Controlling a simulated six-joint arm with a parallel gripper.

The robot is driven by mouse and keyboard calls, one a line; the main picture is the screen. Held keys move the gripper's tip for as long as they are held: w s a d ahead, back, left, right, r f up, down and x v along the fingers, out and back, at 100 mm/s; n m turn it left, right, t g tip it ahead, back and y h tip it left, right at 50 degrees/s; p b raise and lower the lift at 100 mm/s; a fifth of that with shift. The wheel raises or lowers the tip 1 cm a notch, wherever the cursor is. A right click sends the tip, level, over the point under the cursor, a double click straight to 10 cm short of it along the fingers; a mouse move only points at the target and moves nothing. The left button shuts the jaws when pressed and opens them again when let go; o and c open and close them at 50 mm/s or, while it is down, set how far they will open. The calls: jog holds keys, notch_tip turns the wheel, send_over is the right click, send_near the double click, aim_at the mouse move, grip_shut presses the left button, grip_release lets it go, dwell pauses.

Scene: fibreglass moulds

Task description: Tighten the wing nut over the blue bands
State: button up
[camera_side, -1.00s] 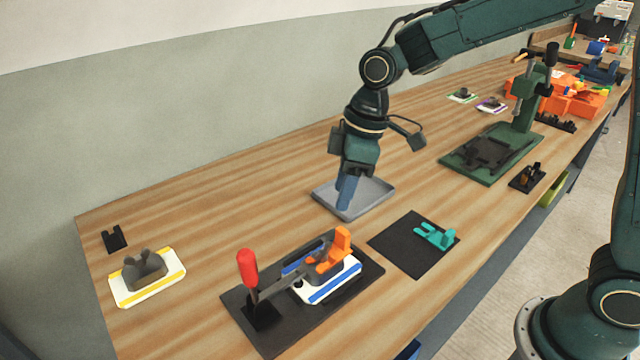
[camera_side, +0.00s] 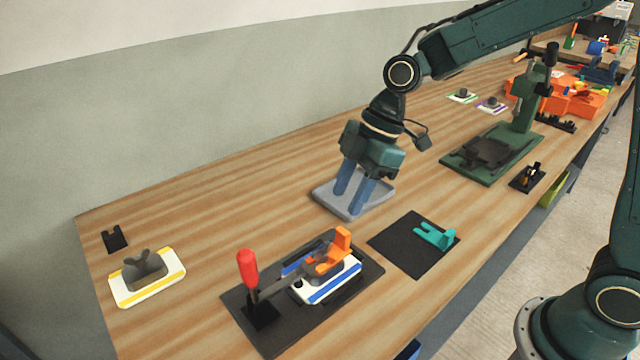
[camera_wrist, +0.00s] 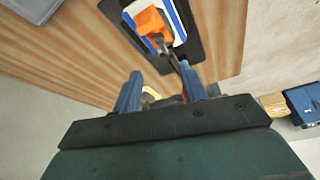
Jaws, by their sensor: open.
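The white plate with blue bands (camera_side: 335,285) lies on a black base (camera_side: 360,290) at front centre, and shows at the top of the wrist view (camera_wrist: 175,12). An orange piece (camera_side: 340,245) with an upright tab sits on it beside dark grey parts; it also shows in the wrist view (camera_wrist: 152,22). I cannot make out a separate wing nut there. A clamp lever with a red handle (camera_side: 247,270) stands at the base's left end. My gripper (camera_side: 351,196) is open and empty, its blue fingers pointing down over a grey tray, behind the blue-banded plate.
The grey tray (camera_side: 325,198) is under my fingers. A yellow-banded plate (camera_side: 128,294) with a grey two-winged piece (camera_side: 147,270) lies at left. A teal piece (camera_side: 434,237) sits on a black mat (camera_side: 400,245) at right. A green press (camera_side: 525,110) stands further back.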

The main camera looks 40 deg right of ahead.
aim_at(322, 251)
jog(key=x, duration=1.2)
jog(key=shift+c, duration=0.4)
grip_shut()
